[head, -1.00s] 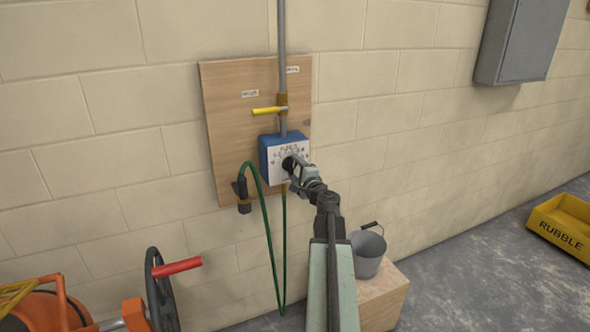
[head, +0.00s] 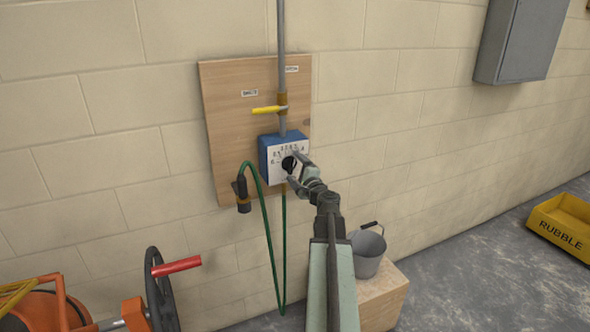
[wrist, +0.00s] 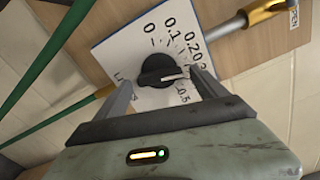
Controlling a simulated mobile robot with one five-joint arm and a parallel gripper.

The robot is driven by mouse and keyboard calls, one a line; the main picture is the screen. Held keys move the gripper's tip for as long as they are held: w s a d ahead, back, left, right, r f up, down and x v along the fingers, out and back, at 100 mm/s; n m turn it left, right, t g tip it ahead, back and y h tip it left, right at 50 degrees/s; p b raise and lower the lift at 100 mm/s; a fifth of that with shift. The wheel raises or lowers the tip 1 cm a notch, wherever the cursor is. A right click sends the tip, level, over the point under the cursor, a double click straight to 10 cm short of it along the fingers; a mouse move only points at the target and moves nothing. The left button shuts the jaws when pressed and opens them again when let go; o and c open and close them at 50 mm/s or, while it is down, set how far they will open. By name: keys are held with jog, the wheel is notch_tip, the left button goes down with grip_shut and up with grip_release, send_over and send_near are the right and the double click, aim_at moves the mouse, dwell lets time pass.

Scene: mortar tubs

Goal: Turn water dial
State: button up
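The water dial is a black round knob (head: 288,163) on the white, numbered face of a blue box (head: 265,160) on a wooden board. In the wrist view the knob (wrist: 155,70) has a white pointer line aimed to the right, on the side of the higher numbers; its exact mark is hard to read. My gripper (head: 296,168) is open in front of the dial. In the wrist view my gripper's fingers (wrist: 162,80) stand apart on either side of the knob, with gaps visible between them and it.
A pipe with a yellow lever valve (head: 268,110) runs down to the box. A green hose (head: 264,220) with a black nozzle (head: 242,195) hangs beside it. A grey bucket (head: 367,255) stands on a wooden block (head: 385,295) below. A mixer's wheel (head: 160,290) is at lower left.

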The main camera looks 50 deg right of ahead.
jog(key=shift+s, duration=0.1)
jog(key=v, duration=0.7)
jog(key=shift+s, duration=0.3)
jog(key=shift+a, duration=0.1)
